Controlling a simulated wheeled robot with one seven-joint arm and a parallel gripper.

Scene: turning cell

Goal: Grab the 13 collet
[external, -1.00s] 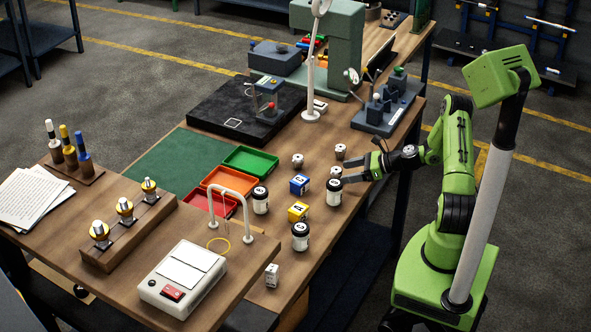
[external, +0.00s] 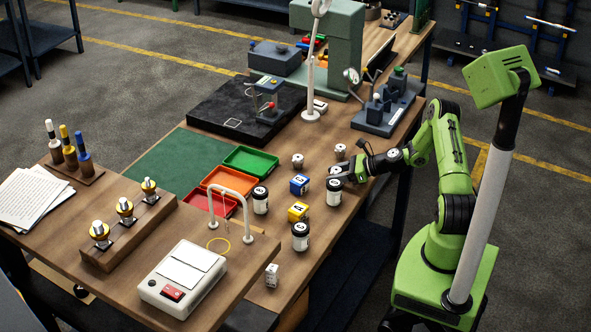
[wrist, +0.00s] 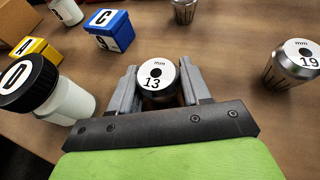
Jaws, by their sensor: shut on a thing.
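The 13 collet (wrist: 157,78) is a short silver metal piece with a white top marked "mm 13" and a dark centre hole. It stands between the two fingers of my gripper (wrist: 158,92) in the wrist view, with one finger against each side. My gripper is shut on it at table height. In the external view my gripper (external: 341,176) is at the table's right side, and its fingers partly hide the collet (external: 335,170). The collet's lower part is hidden in the wrist view.
The 19 collet (wrist: 293,66) stands to the right in the wrist view, and another collet (wrist: 185,10) stands farther off. A black-lidded jar marked D (wrist: 62,102) is close on the left. A blue block (wrist: 109,32) and a yellow block (wrist: 38,50) lie beyond it.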

